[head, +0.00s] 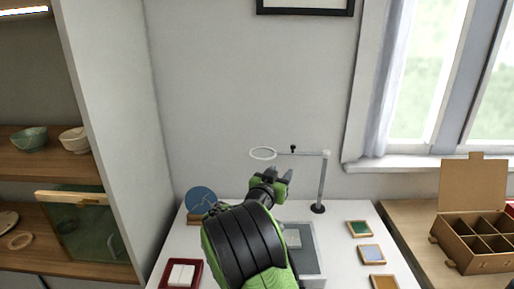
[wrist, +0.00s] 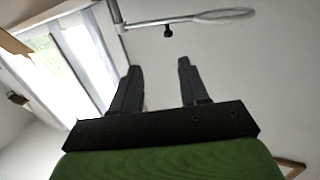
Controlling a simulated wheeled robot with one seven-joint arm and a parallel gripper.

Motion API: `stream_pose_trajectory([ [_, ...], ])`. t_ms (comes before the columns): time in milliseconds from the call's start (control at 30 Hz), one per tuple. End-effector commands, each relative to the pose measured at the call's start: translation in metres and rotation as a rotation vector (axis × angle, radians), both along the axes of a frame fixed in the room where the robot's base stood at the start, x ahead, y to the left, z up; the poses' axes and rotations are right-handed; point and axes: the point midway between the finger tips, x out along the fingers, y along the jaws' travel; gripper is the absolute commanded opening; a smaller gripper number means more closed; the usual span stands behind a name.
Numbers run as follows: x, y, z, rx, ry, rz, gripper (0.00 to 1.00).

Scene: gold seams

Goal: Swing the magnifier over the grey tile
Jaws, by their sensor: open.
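The magnifier is a pale ring (head: 263,153) on a thin horizontal arm with a small dark knob (head: 292,149), carried by an upright post (head: 322,182) on a round dark base. The ring also shows at the top of the wrist view (wrist: 222,15), with the knob (wrist: 168,32) below its arm. My gripper (head: 284,175) is open and empty, just below the magnifier's arm in the head view; its two fingers (wrist: 158,66) point up towards the arm. A greyish tile (head: 292,238) lies on a grey tray (head: 310,250), partly hidden by my arm. I cannot tell for certain that it is the grey tile.
Small framed tiles stand at the right of the white table: green (head: 360,228), blue-grey (head: 371,254) and tan (head: 383,282). A blue disc (head: 200,200) stands at the left, with a red tray (head: 168,283) in front. A cardboard box (head: 473,250) is at far right.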

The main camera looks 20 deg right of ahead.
Motion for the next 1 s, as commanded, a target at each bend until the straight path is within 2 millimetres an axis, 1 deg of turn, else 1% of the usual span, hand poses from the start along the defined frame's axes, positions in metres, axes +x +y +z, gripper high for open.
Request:
stream_pose_trajectory([
  [33, 0.005, 0.001, -0.003, -0.027, -0.012, 0.006, 0.44],
  [167, 0.012, -0.002, 0.000, -0.048, -0.028, 0.009, 0.44],
  [267, 0.022, -0.016, 0.001, -0.045, -0.026, 0.007, 0.44],
  [500, 0.062, -0.061, 0.000, -0.045, -0.024, 0.008, 0.44],
  [700, 0.092, -0.095, -0.001, -0.045, -0.022, 0.008, 0.44],
  [800, 0.103, -0.106, -0.001, -0.044, -0.023, 0.009, 0.44],
  [900, 0.109, -0.113, -0.001, -0.044, -0.021, 0.009, 0.44],
  [1000, 0.112, -0.115, -0.002, -0.042, -0.020, 0.011, 0.44],
])
